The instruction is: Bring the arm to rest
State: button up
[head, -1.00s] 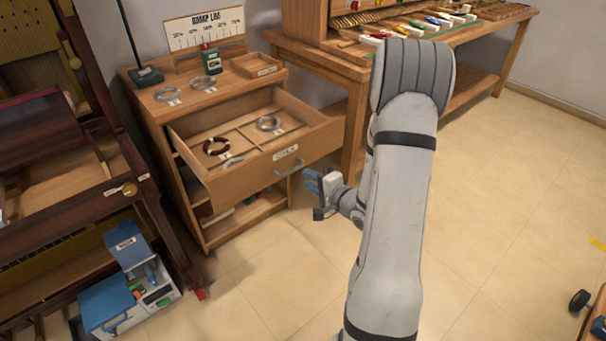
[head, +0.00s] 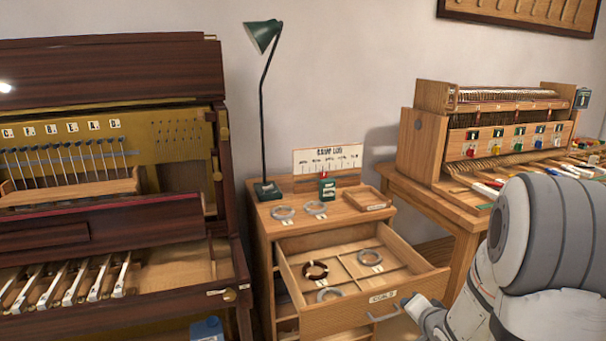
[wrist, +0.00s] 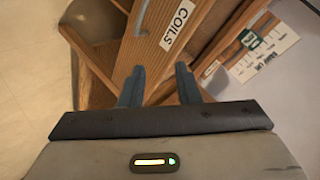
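My gripper (wrist: 159,75) shows in the wrist view with two blue fingers apart and nothing held between them. The wooden drawer front labelled COILS (wrist: 172,50) lies beyond the fingertips, with its metal handle (wrist: 141,17) above the left finger. In the head view my grey arm (head: 545,250) fills the lower right. Part of the gripper end (head: 415,303) shows beside the right end of the open drawer's front (head: 350,312), close to the handle (head: 383,316). The fingertips are hard to make out there, and I cannot tell the exact gap to the drawer.
The drawer stands open with several coils in it. The cabinet top (head: 300,224) carries a green lamp (head: 264,110), coils and a small tray (head: 367,200). A piano (head: 110,190) stands left. A bench (head: 440,215) with a key mechanism (head: 510,135) is behind my arm.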

jog(key=s+a+r+n+g+p, duration=0.4)
jog(key=s+a+r+n+p, duration=0.1)
jog(key=s+r, duration=0.6)
jog(key=s+a+r+n+g+p, duration=0.4)
jog(key=s+a+r+g+p, duration=0.1)
jog(key=s+r, duration=0.7)
jog(key=shift+s+a+r+n+p, duration=0.2)
jog(key=shift+s+a+n+p, duration=0.15)
jog(key=shift+a+p, duration=0.65)
